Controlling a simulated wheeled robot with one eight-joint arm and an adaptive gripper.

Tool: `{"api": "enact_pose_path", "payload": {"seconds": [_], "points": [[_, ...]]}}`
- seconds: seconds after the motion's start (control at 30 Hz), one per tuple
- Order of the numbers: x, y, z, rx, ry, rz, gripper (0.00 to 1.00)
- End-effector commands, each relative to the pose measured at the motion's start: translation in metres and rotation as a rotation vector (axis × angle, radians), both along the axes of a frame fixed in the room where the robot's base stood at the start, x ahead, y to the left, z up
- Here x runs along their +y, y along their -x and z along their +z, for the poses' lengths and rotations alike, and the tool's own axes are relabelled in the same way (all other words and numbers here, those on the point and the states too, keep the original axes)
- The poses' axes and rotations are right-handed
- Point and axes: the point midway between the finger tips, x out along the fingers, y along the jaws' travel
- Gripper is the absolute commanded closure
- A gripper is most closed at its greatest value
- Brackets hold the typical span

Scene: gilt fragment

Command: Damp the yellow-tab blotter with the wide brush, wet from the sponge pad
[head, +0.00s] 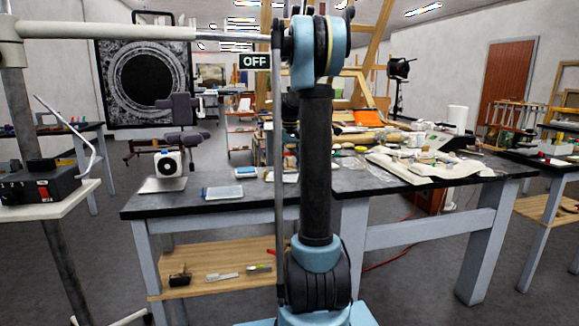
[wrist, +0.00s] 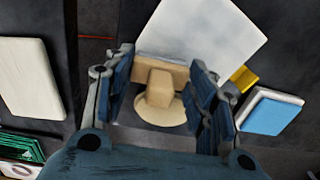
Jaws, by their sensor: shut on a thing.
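In the wrist view my gripper (wrist: 160,72) is shut on a tan, blocky piece (wrist: 160,88), which seems to be the wide brush. A pale rounded part shows around its lower end; no bristles can be made out. A white sheet (wrist: 205,38), likely the blotter, lies just beyond the gripper, with a yellow tab (wrist: 243,78) at its lower right edge. A blue pad with a white rim (wrist: 272,112), perhaps the sponge pad, lies right of the gripper. In the head view my arm hides the gripper and what it holds.
A white pad (wrist: 28,78) lies left of the gripper in the wrist view. In the head view the dark worktop (head: 400,190) has a small white device (head: 167,163) at left and pale cloth with clutter (head: 430,168) at right. Its front middle is mostly clear.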

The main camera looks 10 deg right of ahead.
Motion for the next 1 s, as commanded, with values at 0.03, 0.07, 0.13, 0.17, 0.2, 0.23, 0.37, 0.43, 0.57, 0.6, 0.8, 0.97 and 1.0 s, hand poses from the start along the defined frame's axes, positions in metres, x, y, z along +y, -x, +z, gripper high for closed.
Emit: {"api": "enact_pose_path", "payload": {"seconds": [0.03, 0.07, 0.13, 0.17, 0.2, 0.23, 0.37, 0.43, 0.57, 0.6, 0.8, 0.97, 1.0], "points": [[0.001, 0.004, 0.000, 0.000, 0.000, 0.000, 0.84], [0.001, 0.006, 0.000, 0.000, 0.000, 0.000, 0.84], [0.002, 0.011, 0.000, 0.000, 0.000, 0.000, 0.84], [0.002, 0.013, 0.000, 0.000, 0.000, 0.000, 0.84], [0.003, 0.016, 0.000, 0.000, 0.000, 0.000, 0.84], [0.003, 0.018, 0.000, 0.000, 0.000, 0.000, 0.84], [0.004, 0.027, -0.001, 0.000, 0.000, 0.000, 0.84], [0.005, 0.031, -0.001, 0.000, 0.000, 0.000, 0.84], [0.005, 0.034, -0.001, 0.000, 0.000, 0.000, 0.84], [0.005, 0.034, -0.001, 0.000, 0.000, 0.000, 0.84], [0.007, 0.046, -0.001, 0.000, 0.000, 0.000, 0.84], [0.009, 0.057, -0.001, 0.000, 0.000, 0.000, 0.84], [0.009, 0.060, -0.002, 0.000, 0.000, 0.000, 0.84]]}}
